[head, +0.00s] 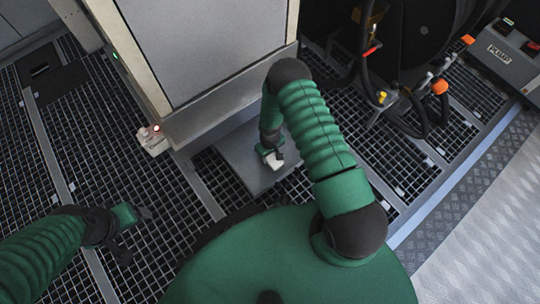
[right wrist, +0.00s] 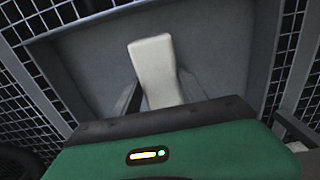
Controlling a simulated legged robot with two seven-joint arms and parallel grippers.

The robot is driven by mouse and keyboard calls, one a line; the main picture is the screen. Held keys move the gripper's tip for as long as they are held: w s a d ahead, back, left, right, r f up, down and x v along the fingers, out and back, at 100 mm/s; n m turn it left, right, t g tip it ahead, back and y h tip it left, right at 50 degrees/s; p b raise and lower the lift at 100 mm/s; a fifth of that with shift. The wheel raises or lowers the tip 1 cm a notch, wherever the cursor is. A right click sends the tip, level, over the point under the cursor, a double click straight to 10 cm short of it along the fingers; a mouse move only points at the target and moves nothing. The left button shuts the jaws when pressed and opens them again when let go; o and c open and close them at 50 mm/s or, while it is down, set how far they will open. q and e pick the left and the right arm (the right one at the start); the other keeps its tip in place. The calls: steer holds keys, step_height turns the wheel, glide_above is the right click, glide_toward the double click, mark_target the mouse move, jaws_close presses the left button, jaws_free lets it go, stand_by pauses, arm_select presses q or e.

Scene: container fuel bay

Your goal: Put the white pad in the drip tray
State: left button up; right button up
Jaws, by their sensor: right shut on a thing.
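The white pad (right wrist: 153,65) is between the fingers of my right gripper (right wrist: 158,92), which is shut on it. In the head view the pad (head: 273,161) shows as a small white block at the tip of my right gripper (head: 270,152). The grey drip tray (head: 240,163) lies on the grating below, and the pad is over it. The tray also fills the background of the right wrist view (right wrist: 215,50). I cannot tell whether the pad touches the tray. My left gripper (head: 135,228) is at the lower left, over bare grating; its finger gap is unclear.
A large grey cabinet (head: 205,50) stands just behind the tray, with a small red light (head: 156,128) at its lower corner. Hoses with coloured fittings (head: 405,95) and a grey PUMP box (head: 505,50) are at the right. The grating at left is mostly clear.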

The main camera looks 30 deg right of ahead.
steer(key=o, duration=1.3)
steer(key=shift+f, duration=0.1)
step_height(320, 180, up, 25)
steer(key=w+a+p, duration=0.2)
steer(key=p, duration=0.6)
steer(key=s+a+r+t, duration=0.1)
steer(key=s+r, duration=0.2)
steer(key=r, duration=0.3)
steer(key=s+a+r, duration=0.2)
steer(key=s+r, duration=0.2)
steer(key=r, duration=0.2)
steer(key=s+a+r+t, duration=0.1)
steer(key=s+a+r, duration=0.1)
steer(key=s+r, duration=0.2)
steer(key=shift+s+a+r+m+t, duration=0.1)
steer(key=shift+r+m+t, duration=0.1)
steer(key=shift+r, duration=0.4)
steer(key=shift+s+a+r+m+t, duration=0.1)
steer(key=shift+r+m, duration=0.1)
steer(key=shift+r, duration=0.4)
